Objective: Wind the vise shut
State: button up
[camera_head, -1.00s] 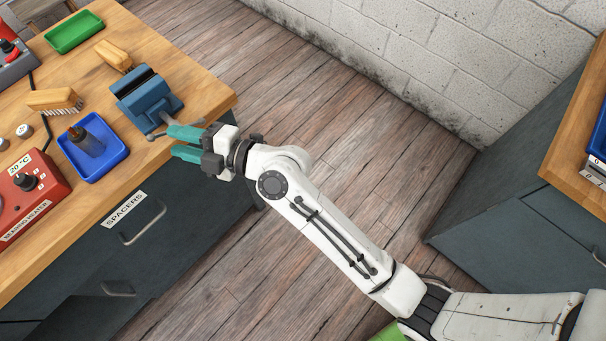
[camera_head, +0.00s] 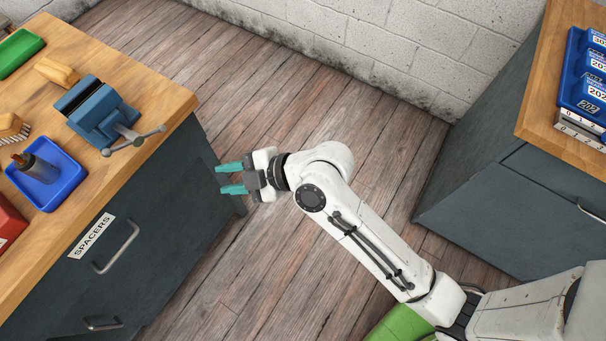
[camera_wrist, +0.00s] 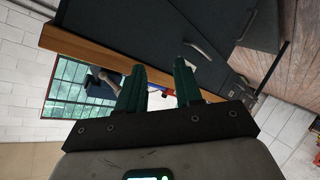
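The blue vise (camera_head: 98,112) sits on the wooden bench near its right front corner, with dark jaws on top. I cannot tell how far apart its jaws stand. Its grey handle bar (camera_head: 134,141), with ball ends, sticks out toward the bench's front edge. My gripper (camera_head: 226,178) is open and empty, off the bench's edge to the right of the vise and clear of the handle. In the wrist view its teal fingers (camera_wrist: 158,88) stand apart with nothing between them, and the vise (camera_wrist: 101,90) shows dimly beyond them, its handle (camera_wrist: 110,78) partly by the left finger.
A blue tray (camera_head: 68,188) with a dark bottle stands left of the vise, near brushes and a green tray (camera_head: 18,52). The bench's SPACERS drawer (camera_head: 92,236) is shut. Open floor lies between this bench and another bench (camera_head: 560,140) at right.

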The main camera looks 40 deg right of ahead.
jog(key=s+d+f+m+g+h+b, duration=0.1)
jog(key=s+d+f+m+g+h, duration=0.3)
jog(key=s+d+f+m, duration=0.4)
jog(key=shift+s+d+f+h+b, duration=0.45)
jog(key=shift+s+d+f, duration=0.35)
jog(key=shift+d, duration=0.45)
jog(key=shift+r, duration=0.2)
jog(key=n+t+y+p, duration=0.4)
jog(key=n+t+y, duration=0.3)
jog(key=n+t, duration=0.3)
send_near(119, 149)
jog(key=w+r+n+g, duration=0.1)
jog(key=w, duration=0.1)
jog(key=p+x, duration=0.1)
jog(key=x, duration=0.2)
jog(key=p+x, duration=0.1)
jog(key=x, duration=0.3)
jog(key=p+x, duration=0.1)
jog(key=x, duration=0.2)
jog(key=shift+a+f, duration=0.15)
jog(key=shift+a, duration=0.45)
grip_shut()
